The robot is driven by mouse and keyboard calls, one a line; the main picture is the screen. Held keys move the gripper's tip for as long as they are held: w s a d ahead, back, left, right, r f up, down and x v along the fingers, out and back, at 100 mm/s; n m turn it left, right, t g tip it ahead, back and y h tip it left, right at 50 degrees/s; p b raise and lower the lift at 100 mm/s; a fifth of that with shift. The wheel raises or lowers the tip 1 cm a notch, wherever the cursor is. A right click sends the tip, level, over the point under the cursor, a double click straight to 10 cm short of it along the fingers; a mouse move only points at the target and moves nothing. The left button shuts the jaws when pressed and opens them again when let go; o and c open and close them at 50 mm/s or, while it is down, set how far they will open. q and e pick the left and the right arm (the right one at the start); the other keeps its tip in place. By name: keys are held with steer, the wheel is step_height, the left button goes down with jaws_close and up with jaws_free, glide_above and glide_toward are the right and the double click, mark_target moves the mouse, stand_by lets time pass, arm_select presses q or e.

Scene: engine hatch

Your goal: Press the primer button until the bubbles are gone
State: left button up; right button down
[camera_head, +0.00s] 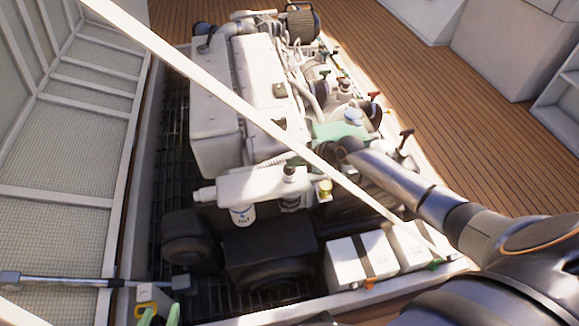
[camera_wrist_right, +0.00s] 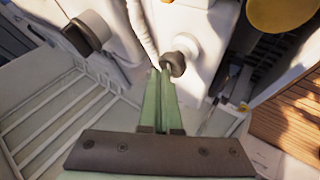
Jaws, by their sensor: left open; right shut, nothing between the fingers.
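My right gripper (camera_head: 296,160) reaches in over the engine from the right, its green fingers shut and empty. Its tips are at a dark round knob (camera_head: 290,173), likely the primer button, on top of a white filter housing (camera_head: 250,184). In the right wrist view, the shut fingers (camera_wrist_right: 163,72) end right beside the dark knob (camera_wrist_right: 178,60); I cannot tell whether they press it. Filter canisters (camera_head: 243,215) hang below the housing. No bubbles can be made out. My left gripper (camera_head: 160,315) is open and empty at the bottom left, partly cut off by the frame.
A pale strut (camera_head: 235,105) crosses diagonally in front of the engine (camera_head: 215,100). White battery boxes (camera_head: 345,262) stand at the front right. Red-handled valves (camera_head: 373,97) rise on the engine's right side. The raised hatch (camera_head: 65,150) is at left; wooden deck (camera_head: 460,140) lies at right.

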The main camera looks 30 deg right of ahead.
mark_target(294, 169)
steer(key=shift+f+b, duration=0.4)
steer(key=shift+f, duration=0.1)
steer(key=shift+s+r, duration=0.1)
stand_by(0.4)
steer(key=shift+r+p, duration=1.15)
steer(key=shift+r, duration=0.1)
step_height(294, 169, up, 5)
steer(key=p, duration=0.4)
steer(key=shift+r, duration=0.1)
